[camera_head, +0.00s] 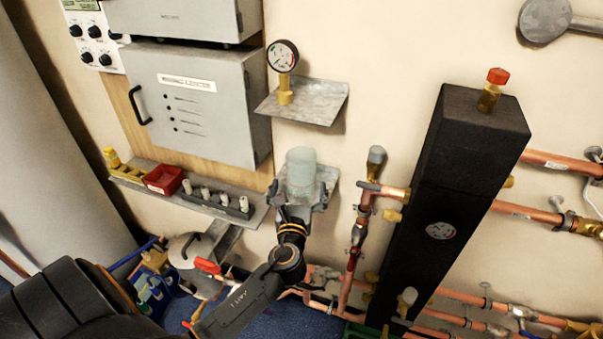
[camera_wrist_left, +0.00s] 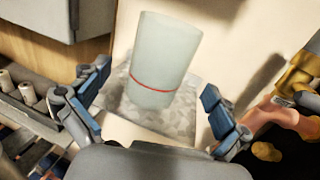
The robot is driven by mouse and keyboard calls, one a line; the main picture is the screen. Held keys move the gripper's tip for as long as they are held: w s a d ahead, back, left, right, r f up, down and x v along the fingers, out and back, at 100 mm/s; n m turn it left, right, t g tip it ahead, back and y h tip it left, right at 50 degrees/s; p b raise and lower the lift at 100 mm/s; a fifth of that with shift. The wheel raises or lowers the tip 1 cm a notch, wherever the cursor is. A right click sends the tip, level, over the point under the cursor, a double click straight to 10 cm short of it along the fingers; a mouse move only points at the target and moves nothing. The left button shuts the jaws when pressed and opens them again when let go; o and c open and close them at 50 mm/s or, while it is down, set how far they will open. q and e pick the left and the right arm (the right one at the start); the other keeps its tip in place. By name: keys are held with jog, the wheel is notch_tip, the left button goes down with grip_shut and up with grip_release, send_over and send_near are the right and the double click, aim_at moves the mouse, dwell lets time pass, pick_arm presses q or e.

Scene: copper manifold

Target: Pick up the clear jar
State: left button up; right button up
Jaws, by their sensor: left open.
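The clear jar (camera_head: 301,170) is a pale, frosted cylinder standing upright on a small grey metal shelf (camera_head: 328,176) on the wall. In the left wrist view the jar (camera_wrist_left: 163,60) has a thin red line around its lower part, and the mottled shelf (camera_wrist_left: 178,122) shows beneath it. My left gripper (camera_head: 298,193) is at the shelf, in front of the jar, with its fingers apart. In the wrist view the open gripper (camera_wrist_left: 155,102) has one blue-padded finger on each side of the jar, with visible gaps. My right gripper is not in view.
A pressure gauge (camera_head: 283,57) stands on a higher shelf (camera_head: 325,101) above the jar. A ledge (camera_head: 237,212) with a red bin (camera_head: 164,179) and small fittings lies left. Copper pipes (camera_head: 359,235) and a tall black block (camera_head: 455,165) stand right. A grey cabinet (camera_head: 200,135) hangs upper left.

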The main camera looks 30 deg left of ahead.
aim_at(300, 180)
pick_arm(q)
jog(key=p+x, duration=0.1)
jog(key=x, duration=0.4)
jog(key=shift+w, duration=0.2)
jog(key=c, duration=1.3)
